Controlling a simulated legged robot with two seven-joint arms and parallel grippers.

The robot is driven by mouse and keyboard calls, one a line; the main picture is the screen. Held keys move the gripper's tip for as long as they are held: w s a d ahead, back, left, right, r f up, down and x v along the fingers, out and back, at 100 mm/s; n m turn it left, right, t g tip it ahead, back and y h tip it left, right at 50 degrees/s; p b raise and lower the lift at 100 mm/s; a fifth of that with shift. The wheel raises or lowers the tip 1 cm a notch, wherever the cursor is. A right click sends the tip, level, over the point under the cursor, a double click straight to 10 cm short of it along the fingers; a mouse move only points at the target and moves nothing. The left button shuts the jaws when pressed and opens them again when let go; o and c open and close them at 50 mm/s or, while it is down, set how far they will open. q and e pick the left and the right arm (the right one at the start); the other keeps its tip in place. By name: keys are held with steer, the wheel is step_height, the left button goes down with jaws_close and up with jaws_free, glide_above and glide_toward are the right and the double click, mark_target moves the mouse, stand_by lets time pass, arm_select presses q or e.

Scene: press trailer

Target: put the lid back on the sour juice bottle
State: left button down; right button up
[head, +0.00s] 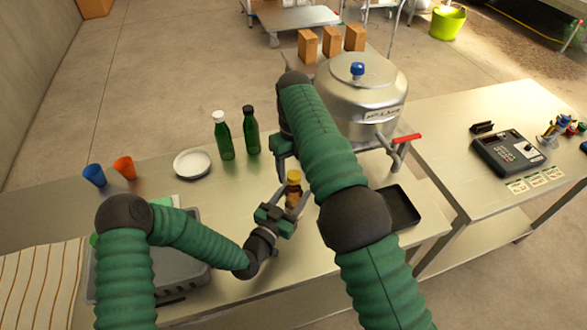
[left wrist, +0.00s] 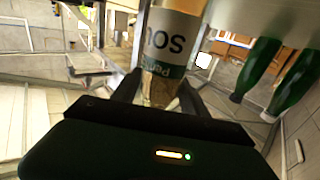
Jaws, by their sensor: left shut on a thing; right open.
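A small amber bottle (head: 293,190) stands upright near the front middle of the steel table, with an orange-yellow top. In the left wrist view the same bottle (left wrist: 172,35) shows upside down, with a white and green label reading "SOU". My left gripper (head: 289,201) is shut on it; its fingers show on both sides of the bottle in the left wrist view (left wrist: 160,88). My right gripper (head: 284,158) is open, just behind and above the bottle, partly hidden by my right arm. I cannot tell whether the orange-yellow top is a lid, and no separate lid is clear.
A steel press (head: 360,90) with a red-handled tap stands behind right, a black tray (head: 402,207) below it. Two green bottles (head: 223,138) (head: 251,133), a white plate (head: 192,163) and blue (head: 94,175) and orange (head: 125,167) cups stand left. A grey bin (head: 180,262) is front left.

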step_height(320, 180, up, 4)
steer(key=shift+r, duration=0.1)
steer(key=shift+c, duration=0.4)
